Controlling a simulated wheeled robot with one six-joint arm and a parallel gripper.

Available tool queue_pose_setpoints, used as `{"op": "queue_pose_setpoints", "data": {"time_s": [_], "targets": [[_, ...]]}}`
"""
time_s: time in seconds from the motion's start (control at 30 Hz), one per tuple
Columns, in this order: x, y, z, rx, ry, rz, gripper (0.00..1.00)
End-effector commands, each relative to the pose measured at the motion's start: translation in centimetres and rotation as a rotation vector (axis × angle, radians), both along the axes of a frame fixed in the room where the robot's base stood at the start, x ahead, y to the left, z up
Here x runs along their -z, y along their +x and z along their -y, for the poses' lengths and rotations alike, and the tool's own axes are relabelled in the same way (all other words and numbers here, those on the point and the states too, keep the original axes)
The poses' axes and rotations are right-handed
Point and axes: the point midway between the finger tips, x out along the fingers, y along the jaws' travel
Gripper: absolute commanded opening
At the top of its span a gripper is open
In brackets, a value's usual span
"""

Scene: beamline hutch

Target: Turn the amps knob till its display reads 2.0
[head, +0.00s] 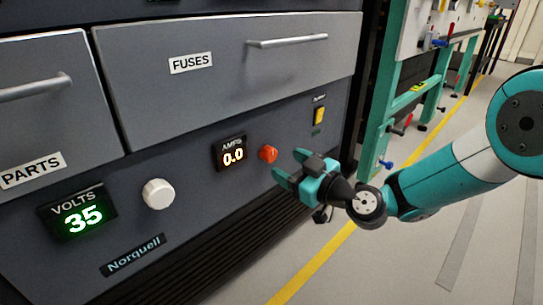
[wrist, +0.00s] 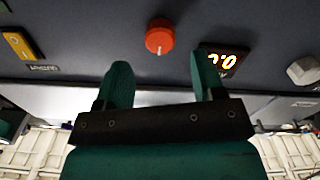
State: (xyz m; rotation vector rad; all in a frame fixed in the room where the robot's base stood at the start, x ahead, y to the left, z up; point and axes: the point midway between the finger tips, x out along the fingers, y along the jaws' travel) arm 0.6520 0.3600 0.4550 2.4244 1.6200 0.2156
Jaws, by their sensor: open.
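The display (wrist: 224,60) appears upside down there, partly behind the right finger.
A white knob (head: 158,194) sits beside the VOLTS display (head: 78,212), which reads 35. A yellow switch (head: 319,115) is up and right of the red knob. Closed FUSES (head: 225,85) and PARTS (head: 40,110) drawers with bar handles are above. The floor at right is open.

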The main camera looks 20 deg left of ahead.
Motion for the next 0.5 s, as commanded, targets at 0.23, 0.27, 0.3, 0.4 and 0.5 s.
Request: {"op": "queue_pose_setpoints", "data": {"time_s": [0.23,0.27,0.3,0.4,0.5], "targets": [[0.2,1.6,-4.1,-0.002,0.000,0.003,0.63],[0.2,1.8,-4.4,-0.003,0.001,0.003,0.63],[0.2,1.9,-4.8,-0.002,0.000,0.002,0.63],[0.1,2.2,-5.3,-0.001,0.000,0.000,0.63],[0.0,2.3,-5.6,0.000,0.000,-0.001,0.63]]}}
